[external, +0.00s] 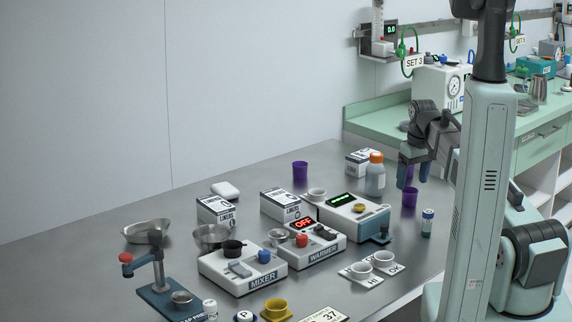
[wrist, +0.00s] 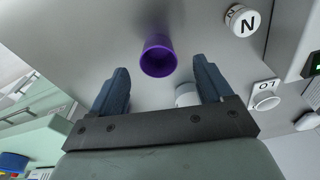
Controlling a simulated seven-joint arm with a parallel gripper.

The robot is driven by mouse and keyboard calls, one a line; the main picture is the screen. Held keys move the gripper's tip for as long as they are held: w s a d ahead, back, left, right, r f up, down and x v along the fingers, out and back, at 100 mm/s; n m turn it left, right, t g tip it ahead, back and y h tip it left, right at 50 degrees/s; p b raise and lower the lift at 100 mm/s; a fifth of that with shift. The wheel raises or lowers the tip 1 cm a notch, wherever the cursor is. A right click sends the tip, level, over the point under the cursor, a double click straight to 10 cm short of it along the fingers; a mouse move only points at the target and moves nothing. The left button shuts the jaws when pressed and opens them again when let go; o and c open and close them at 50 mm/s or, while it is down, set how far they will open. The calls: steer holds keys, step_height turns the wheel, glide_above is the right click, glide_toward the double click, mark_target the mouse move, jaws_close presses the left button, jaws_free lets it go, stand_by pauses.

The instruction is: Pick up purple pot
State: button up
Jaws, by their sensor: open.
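A purple pot (external: 410,197) stands on the steel table at the right, just below my gripper (external: 413,172). A second purple pot (external: 300,171) stands farther back, near the middle of the table. In the wrist view one purple pot (wrist: 158,58) shows its open mouth, just ahead of and between the two blue-grey fingertips of my gripper (wrist: 160,68). The fingers are spread apart with nothing held between them. The gripper appears to be above the pot, without clear contact.
A white bottle with an orange cap (external: 375,178) stands close to the left of my gripper. A scale (external: 345,215), warmer (external: 305,243) and mixer (external: 243,268) fill the table's middle.

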mark_target(410, 190)
steer(key=shift+w+a+f, duration=0.1)
steer(key=shift+w+f, duration=0.05)
steer(key=shift+f, duration=0.7)
steer(key=shift+w+f, duration=0.2)
steer(key=shift+f, duration=0.6)
steer(key=shift+w+a+f, duration=0.1)
steer(key=shift+w+f, duration=0.05)
steer(key=shift+f, duration=0.7)
steer(key=shift+c, duration=0.5)
steer(key=c, duration=1)
steer(key=shift+r, duration=0.1)
step_height(410, 190, up, 10)
steer(key=shift+f, duration=0.1)
